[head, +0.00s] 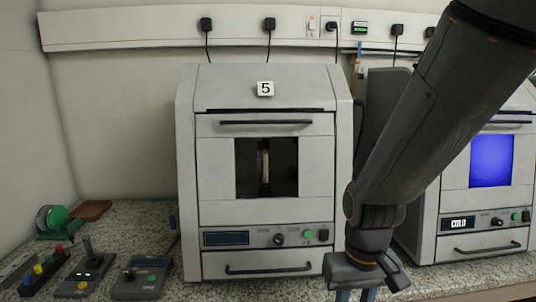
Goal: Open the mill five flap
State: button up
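Mill five (187,160) is a pale grey box with a "5" label (265,88) in the middle of the head view. Its front flap (218,165) is closed, with a dark window and a black bar handle (265,122) along the top. A pale upright part shows dimly behind the window. My gripper (358,295) hangs low in front of the mill's lower right corner, well below the flap handle and apart from it. Its fingertips are cut off by the bottom edge, so their opening is unclear.
A second machine (427,230) with a lit blue window stands at right, partly behind my arm. Control boxes with joysticks (140,278) and a green spool (52,220) sit on the speckled bench at left. A power rail (150,30) runs along the wall.

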aim_at(216, 133)
jog(key=z, duration=1.8)
jog(key=k, duration=0.6)
jog(key=u, duration=1.25)
